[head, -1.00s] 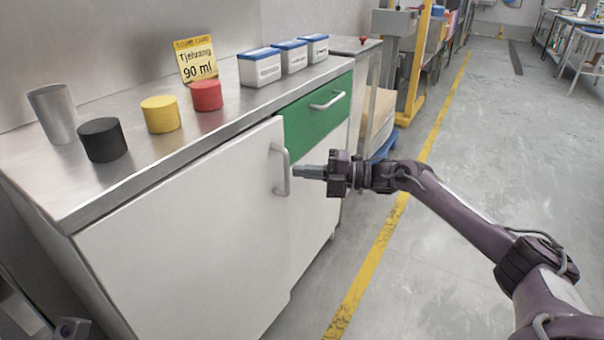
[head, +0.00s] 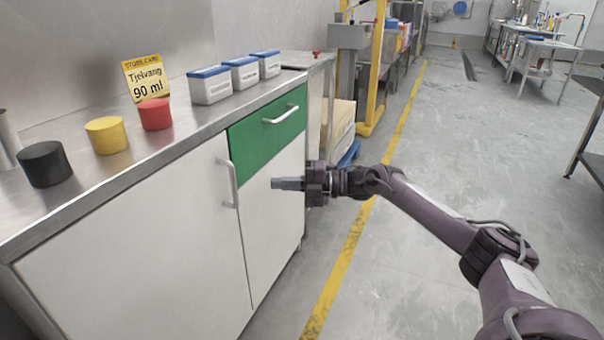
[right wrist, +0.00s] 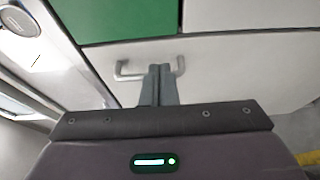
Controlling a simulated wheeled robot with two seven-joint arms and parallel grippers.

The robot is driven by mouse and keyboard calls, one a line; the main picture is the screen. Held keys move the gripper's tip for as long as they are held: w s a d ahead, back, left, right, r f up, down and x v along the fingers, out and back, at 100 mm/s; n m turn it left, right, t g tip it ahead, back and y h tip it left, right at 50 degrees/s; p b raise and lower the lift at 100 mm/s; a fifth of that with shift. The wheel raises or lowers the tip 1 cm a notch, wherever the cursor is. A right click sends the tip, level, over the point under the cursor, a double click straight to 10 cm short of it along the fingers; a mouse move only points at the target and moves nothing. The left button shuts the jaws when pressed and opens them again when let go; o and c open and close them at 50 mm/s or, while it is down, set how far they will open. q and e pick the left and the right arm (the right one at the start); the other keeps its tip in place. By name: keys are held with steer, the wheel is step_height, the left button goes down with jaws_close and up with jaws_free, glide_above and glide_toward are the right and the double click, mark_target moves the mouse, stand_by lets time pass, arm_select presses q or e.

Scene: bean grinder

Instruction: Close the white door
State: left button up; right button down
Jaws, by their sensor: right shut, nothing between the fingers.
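The white door (head: 130,260) is the large left panel of the cabinet, with a silver bar handle (head: 228,184) near its right edge. It looks flush or nearly flush with the cabinet front; I cannot tell whether a small gap is left. My right gripper (head: 275,183) is shut and empty, to the right of the handle, pointing left. In the right wrist view its closed fingers (right wrist: 160,82) overlap the handle (right wrist: 130,70) in the picture; I cannot tell whether they touch it. My left gripper is out of view.
A green drawer (head: 268,130) with a handle sits right of the door's top. On the steel counter stand black (head: 45,164), yellow (head: 107,135) and red (head: 155,114) cylinders and several white boxes with blue lids. The floor to the right is clear.

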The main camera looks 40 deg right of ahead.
steer(key=w+d, duration=0.1)
steer(key=d, duration=0.5)
steer(key=shift+w+d+b, duration=0.3)
steer(key=shift+w+b, duration=0.05)
steer(key=shift+b, duration=0.1)
